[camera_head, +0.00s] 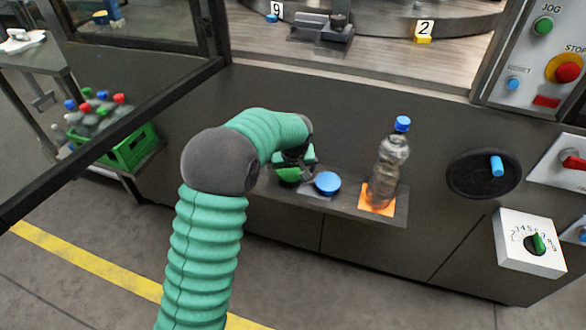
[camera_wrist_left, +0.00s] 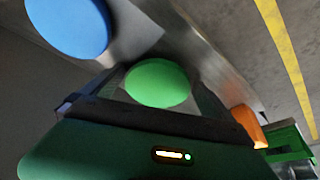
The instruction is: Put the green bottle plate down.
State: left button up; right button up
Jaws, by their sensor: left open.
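The green bottle plate (camera_head: 288,175) is a round green disc at the left part of the narrow grey shelf (camera_head: 345,203), partly hidden by my gripper. It looks to be on the shelf, though its underside is hidden. In the left wrist view the green plate (camera_wrist_left: 157,83) shows whole, between and just beyond the fingers. My left gripper (camera_head: 292,160) is open right above the plate; I cannot tell whether a finger touches it. A blue bottle plate (camera_head: 327,183) lies just right of it, also seen in the wrist view (camera_wrist_left: 68,25). My right gripper is not in view.
A clear bottle with a blue cap (camera_head: 392,160) stands on an orange square (camera_head: 376,199) at the shelf's right end. A green crate of bottles (camera_head: 130,148) is at the left. A black handwheel (camera_head: 484,174) and a dial box (camera_head: 531,242) are at the right.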

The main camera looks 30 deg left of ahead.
pick_arm(q)
jog(key=p+v, duration=0.3)
jog(key=v, duration=0.8)
jog(key=s+d+f+m+h, duration=0.1)
jog(key=s+d+f+m, duration=0.3)
jog(key=s, duration=0.6)
jog(key=s+d+f+m+h, duration=0.1)
jog(key=s+d+f+m, duration=0.3)
jog(key=s+d, duration=0.5)
jog(key=shift+s+d+f+g+h, duration=0.35)
jog(key=shift+s+f, duration=0.3)
jog(key=shift+s, duration=0.45)
